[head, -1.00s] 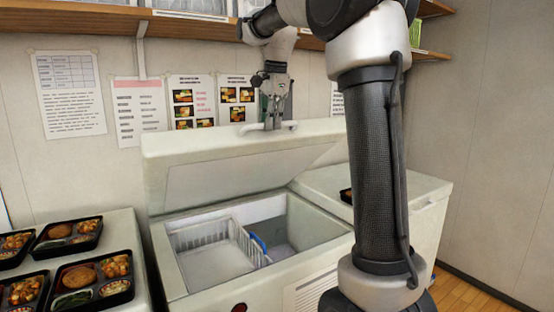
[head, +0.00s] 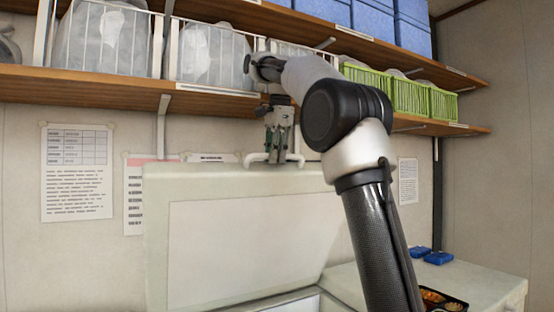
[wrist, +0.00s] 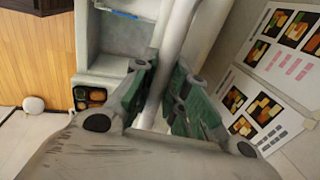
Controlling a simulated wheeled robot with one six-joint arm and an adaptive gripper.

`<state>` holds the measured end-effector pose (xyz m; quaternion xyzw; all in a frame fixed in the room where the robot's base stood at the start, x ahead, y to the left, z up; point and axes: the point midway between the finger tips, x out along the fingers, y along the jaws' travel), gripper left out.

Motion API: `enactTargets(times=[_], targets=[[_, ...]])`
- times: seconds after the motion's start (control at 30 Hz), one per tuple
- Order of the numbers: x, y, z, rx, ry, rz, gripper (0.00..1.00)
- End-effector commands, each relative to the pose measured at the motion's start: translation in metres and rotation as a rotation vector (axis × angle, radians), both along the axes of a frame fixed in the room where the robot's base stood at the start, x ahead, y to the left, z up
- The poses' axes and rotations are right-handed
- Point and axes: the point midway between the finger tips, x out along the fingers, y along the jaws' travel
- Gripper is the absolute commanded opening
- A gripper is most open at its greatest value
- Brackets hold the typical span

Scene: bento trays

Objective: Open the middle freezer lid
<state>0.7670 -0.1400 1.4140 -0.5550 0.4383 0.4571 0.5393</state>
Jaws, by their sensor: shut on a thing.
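The middle freezer lid (head: 250,245) is a white panel, raised and standing steeply tilted in the head view. A white bar handle (head: 255,159) runs along its top edge. My gripper (head: 278,158) is at the handle, pointing down, and is shut on it. In the wrist view, my gripper's green-padded fingers (wrist: 160,92) lie on both sides of the pale handle bar (wrist: 178,40). Only a strip of the freezer opening (head: 305,300) shows below the lid. The rest of the freezer is out of the head view.
A wooden shelf (head: 130,91) with white racks and green baskets (head: 410,97) hangs close above my gripper. A white counter (head: 475,288) at right holds blue items (head: 438,258) and a bento tray (head: 440,299). Papers (head: 76,172) hang on the wall.

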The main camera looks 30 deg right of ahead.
Motion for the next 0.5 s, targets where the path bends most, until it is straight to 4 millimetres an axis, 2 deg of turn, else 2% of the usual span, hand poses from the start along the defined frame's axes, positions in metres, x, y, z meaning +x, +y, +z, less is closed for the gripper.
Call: enactTargets(times=[0.27,0.3,0.4,0.5], targets=[[0.0025,0.0004,-0.0048,0.002,0.008,0.0,0.0],[0.0024,0.0004,-0.0048,0.002,0.008,0.0,0.19],[0.0019,0.0003,-0.0041,0.002,0.007,0.0,0.37],[0.0013,0.0,-0.0028,0.001,0.005,0.0,0.37]])
